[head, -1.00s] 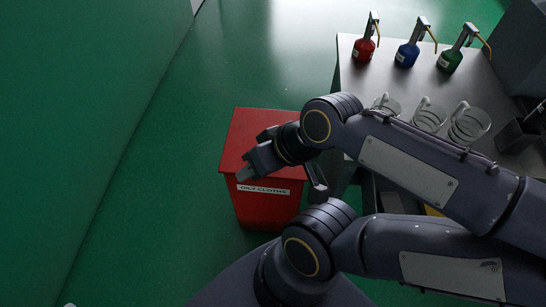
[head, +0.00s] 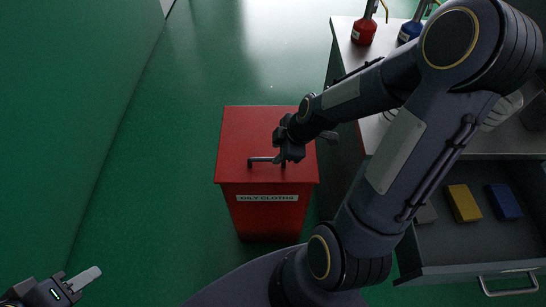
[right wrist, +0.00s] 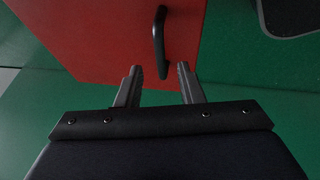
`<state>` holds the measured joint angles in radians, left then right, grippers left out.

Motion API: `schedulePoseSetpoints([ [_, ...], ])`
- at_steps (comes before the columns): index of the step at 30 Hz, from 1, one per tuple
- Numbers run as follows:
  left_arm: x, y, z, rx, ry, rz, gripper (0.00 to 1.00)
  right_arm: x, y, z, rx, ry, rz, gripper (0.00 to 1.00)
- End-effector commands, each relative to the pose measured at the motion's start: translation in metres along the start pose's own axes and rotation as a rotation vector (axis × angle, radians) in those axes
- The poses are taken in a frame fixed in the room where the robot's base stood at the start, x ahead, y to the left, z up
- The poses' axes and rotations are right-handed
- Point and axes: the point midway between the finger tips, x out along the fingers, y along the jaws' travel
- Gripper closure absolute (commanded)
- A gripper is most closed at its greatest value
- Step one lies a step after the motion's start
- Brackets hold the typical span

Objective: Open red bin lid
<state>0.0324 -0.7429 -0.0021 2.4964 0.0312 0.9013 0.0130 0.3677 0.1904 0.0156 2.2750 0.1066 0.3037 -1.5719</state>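The red bin (head: 268,212), labelled "OILY CLOTHS", stands on the floor with its flat red lid (head: 240,130) closed. A dark bar handle (head: 262,160) sits near the lid's front edge. My right gripper (head: 290,160) is at the handle's right end. In the right wrist view its fingers (right wrist: 158,72) are spread, with the near end of the handle (right wrist: 159,40) between the fingertips. I cannot tell whether they touch it. My left gripper (head: 80,283) is at the lower left, far from the bin; its opening is unclear.
A grey bench at the right carries a red bottle (head: 364,32) and a blue bottle (head: 409,31). Its drawer (head: 450,252) stands open, with a yellow block (head: 464,203) and a blue block (head: 504,202) inside. The green floor left of the bin is clear.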

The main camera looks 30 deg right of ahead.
Motion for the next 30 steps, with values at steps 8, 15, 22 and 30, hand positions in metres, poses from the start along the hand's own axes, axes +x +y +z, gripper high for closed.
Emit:
schedulePoseSetpoints([
  [8,0.005,-0.003,0.003,0.000,0.000,0.000,0.64,0.038,-0.001,0.000,0.002,0.000,-0.003,0.66],
  [15,0.006,-0.003,0.003,0.000,0.000,0.000,0.64,0.043,0.000,0.000,0.002,0.000,0.001,0.66],
  [22,0.006,-0.003,0.003,0.000,0.000,0.000,0.64,0.043,0.000,0.000,0.002,0.000,0.000,0.80],
  [30,0.006,-0.003,0.003,0.000,0.000,0.000,0.64,0.043,0.000,0.000,0.002,0.000,0.000,1.00],
])
